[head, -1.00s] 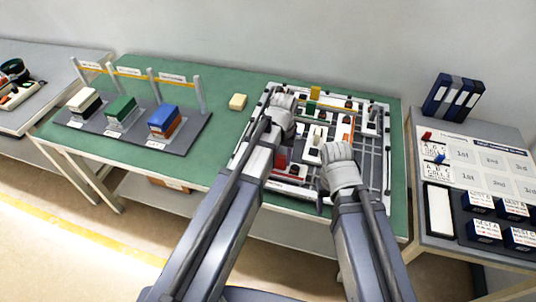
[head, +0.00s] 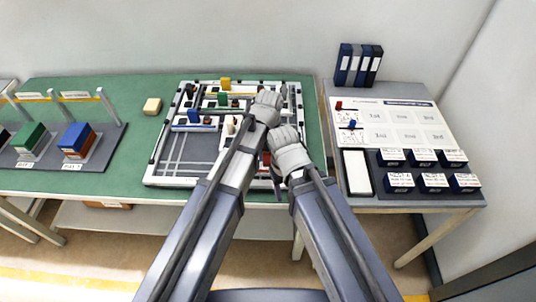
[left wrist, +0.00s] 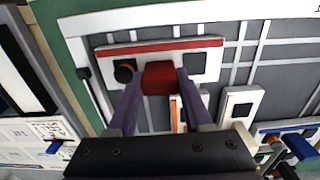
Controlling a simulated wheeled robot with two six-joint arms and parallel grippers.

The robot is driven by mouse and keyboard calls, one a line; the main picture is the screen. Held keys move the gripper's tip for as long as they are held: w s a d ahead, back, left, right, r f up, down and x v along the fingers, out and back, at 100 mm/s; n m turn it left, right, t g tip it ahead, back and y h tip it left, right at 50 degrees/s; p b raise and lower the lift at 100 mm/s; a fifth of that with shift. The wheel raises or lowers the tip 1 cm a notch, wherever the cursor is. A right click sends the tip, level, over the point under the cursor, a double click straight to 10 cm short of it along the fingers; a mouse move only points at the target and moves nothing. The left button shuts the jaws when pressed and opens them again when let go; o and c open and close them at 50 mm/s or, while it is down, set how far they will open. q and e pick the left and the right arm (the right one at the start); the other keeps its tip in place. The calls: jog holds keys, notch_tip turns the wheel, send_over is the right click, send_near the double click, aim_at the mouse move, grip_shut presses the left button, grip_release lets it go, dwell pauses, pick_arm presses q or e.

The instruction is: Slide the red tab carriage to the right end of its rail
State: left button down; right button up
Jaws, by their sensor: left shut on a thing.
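The red tab (left wrist: 158,78) stands on a pale carriage with a red strip (left wrist: 165,47), low on the framed rail board (head: 172,181). In the left wrist view, my left gripper (left wrist: 155,85) is shut on the tab, one finger on each side. One end of the carriage lies close to the board's side frame (left wrist: 82,58); I cannot tell whether they touch. In the head view, a bit of red (head: 265,159) shows between my two arms, and the left fingertips are hidden. My right gripper (head: 286,158) is beside it, its fingertips unclear.
Other sliders, yellow (head: 225,84), blue (head: 193,116) and white (head: 231,125), stand on the board. A side table (head: 355,203) with dark blocks is to the right. A yellow block (head: 152,105) lies on the green table (head: 130,90).

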pick_arm(q)
jog(key=shift+d, duration=0.35)
pick_arm(e)
jog(key=shift+d, duration=0.35)
pick_arm(q)
jog(key=shift+c, duration=1.6)
grip_release()
jog(key=shift+d, duration=0.15)
pick_arm(e)
jog(key=shift+d, duration=0.1)
pick_arm(q)
jog(key=shift+r+p, duration=0.8)
notch_tip(320, 180, up, 6)
jog(key=p, duration=0.6)
jog(key=shift+r, duration=0.15)
pick_arm(e)
notch_tip(320, 180, up, 8)
jog(key=shift+f, duration=0.1)
